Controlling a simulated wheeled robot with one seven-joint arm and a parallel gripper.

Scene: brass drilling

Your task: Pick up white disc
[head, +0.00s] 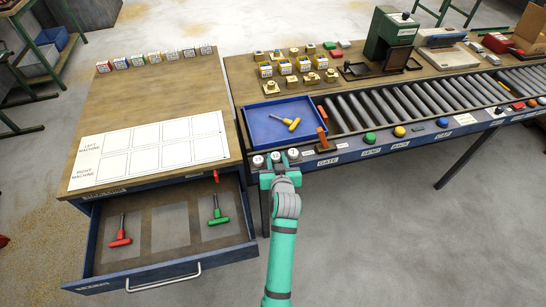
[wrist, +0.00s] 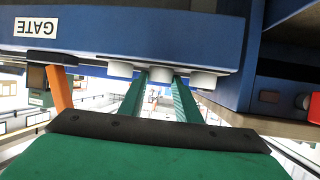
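White discs sit in a row on the front rail of the blue-edged bench in the head view: a left one (head: 257,161), a middle one and a right one (head: 294,154). The wrist view shows the left-of-picture disc (wrist: 121,70), the middle white disc (wrist: 160,75) and the right-of-picture disc (wrist: 203,80). My gripper (head: 277,162) is at this row. Its two green fingers (wrist: 160,84) stand apart, with the middle disc between their tips. I cannot tell whether they touch it. The tips partly cover the discs' edges.
An orange-handled lever (head: 322,139) by the GATE label (wrist: 35,28) stands close beside my gripper. A blue tray (head: 262,132) holds a yellow-handled tool (head: 291,124). An open drawer (head: 150,270) with red and green T-handled tools is at left. Floor at front right is clear.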

